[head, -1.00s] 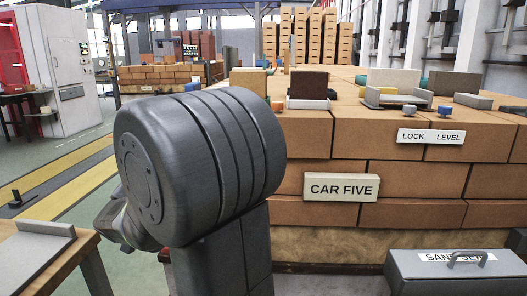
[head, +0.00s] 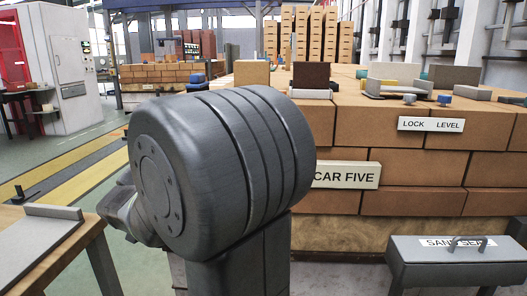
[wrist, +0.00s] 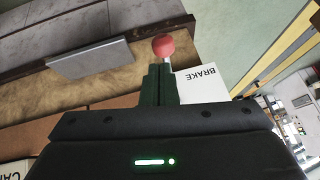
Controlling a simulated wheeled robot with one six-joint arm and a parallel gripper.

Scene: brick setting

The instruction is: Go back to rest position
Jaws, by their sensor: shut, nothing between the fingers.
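In the wrist view my gripper (wrist: 159,76) shows as two dark fingers close together, shut and empty. A red ball knob (wrist: 164,47) on a pale stem shows just past the fingertips. A white BRAKE sign (wrist: 198,87) is right beside the fingers. I cannot tell whether the fingers touch the knob or its stem. In the head view my large grey arm joint fills the middle and hides the brake lever. The CAR FIVE sign (head: 347,175) on the brick stack is partly covered by my arm.
The stacked brick load (head: 440,175) stands at right, with a LOCK LEVEL sign (head: 430,124) and loose blocks on top. A grey box (head: 455,262) with a handle is at lower right. A wooden table (head: 75,245) stands at lower left. Floor with yellow stripes (head: 70,165) lies open at left.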

